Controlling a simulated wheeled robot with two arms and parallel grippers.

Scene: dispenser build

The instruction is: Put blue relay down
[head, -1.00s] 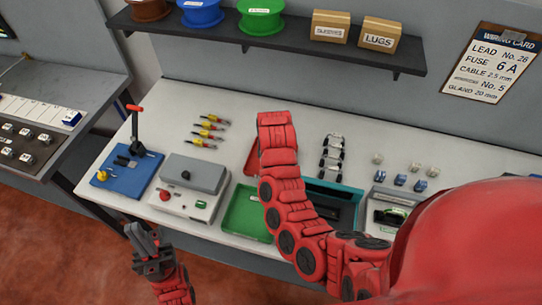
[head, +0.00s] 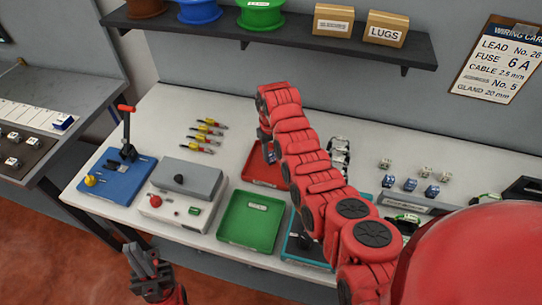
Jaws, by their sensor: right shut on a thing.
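My right arm reaches across the table, and its gripper (head: 267,145) points down over the red tray (head: 255,172). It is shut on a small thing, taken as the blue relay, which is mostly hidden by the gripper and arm. Three other blue relays (head: 410,185) stand in a row at the right of the table, with clear ones (head: 425,170) behind them. My left gripper (head: 146,262) is empty in front of the table's near edge, its fingers apart.
A green tray (head: 250,222) lies in front of the red one. A grey box with buttons (head: 185,190) and a blue lever press (head: 118,178) stand to the left. A teal tray (head: 305,250) is partly hidden by my arm. A shelf (head: 280,36) overhangs the back.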

